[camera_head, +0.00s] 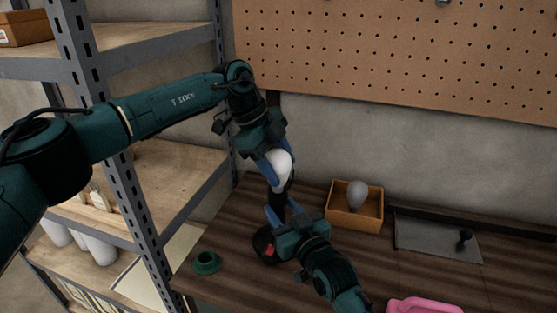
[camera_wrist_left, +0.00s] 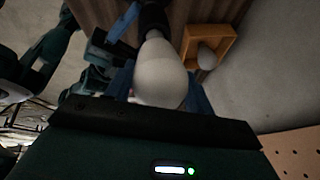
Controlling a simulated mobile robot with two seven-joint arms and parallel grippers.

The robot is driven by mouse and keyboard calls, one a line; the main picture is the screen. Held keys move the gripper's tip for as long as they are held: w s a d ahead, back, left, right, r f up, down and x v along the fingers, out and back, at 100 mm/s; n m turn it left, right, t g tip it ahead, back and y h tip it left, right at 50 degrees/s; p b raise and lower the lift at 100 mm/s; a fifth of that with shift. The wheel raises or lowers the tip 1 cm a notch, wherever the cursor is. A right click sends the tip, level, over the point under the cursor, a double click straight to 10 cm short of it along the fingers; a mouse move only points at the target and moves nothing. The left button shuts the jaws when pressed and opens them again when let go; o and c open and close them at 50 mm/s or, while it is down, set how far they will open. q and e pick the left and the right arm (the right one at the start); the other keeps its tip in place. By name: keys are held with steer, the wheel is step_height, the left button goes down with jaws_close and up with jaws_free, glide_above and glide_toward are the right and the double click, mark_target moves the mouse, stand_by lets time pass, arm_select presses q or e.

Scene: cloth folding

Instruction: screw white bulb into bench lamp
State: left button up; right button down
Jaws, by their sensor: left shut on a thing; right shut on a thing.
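The white bulb (camera_head: 282,162) is between the blue fingers of my left gripper (camera_head: 278,172), which is shut on it from above. In the left wrist view the bulb (camera_wrist_left: 160,72) points its narrow end at the black lamp socket (camera_wrist_left: 153,20). The bench lamp has a dark round base (camera_head: 263,243) with a red spot on the tabletop. Its black upper part (camera_head: 281,197) rises directly below the bulb. The bulb meets or nearly meets the socket; the threads are hidden. My right gripper (camera_head: 284,212) is shut on the lamp's upright part, below the bulb.
An orange-brown wooden box (camera_head: 340,224) holding a grey bulb (camera_head: 357,193) stands to the right. Beyond it lies a grey tray (camera_head: 425,236) with a black knobbed item (camera_head: 465,237). A green ring (camera_head: 206,262) lies left of the lamp. A pink object (camera_head: 422,306) is front right. Metal shelving (camera_head: 133,210) stands left.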

mark_target(279, 151)
arm_select(q)
steer(key=shift+f, duration=0.6)
stand_by(0.4)
steer(key=m+g, duration=0.1)
steer(key=m, duration=0.3)
steer(key=shift+w+g, duration=0.1)
steer(key=shift+g, duration=0.3)
steer(key=shift+a+m+g+y, duration=0.1)
steer(key=shift+m+g+y, duration=0.35)
steer(key=shift+m, duration=0.75)
steer(key=o, duration=1)
steer(key=shift+c, duration=0.2)
steer(key=shift+r, duration=2.3)
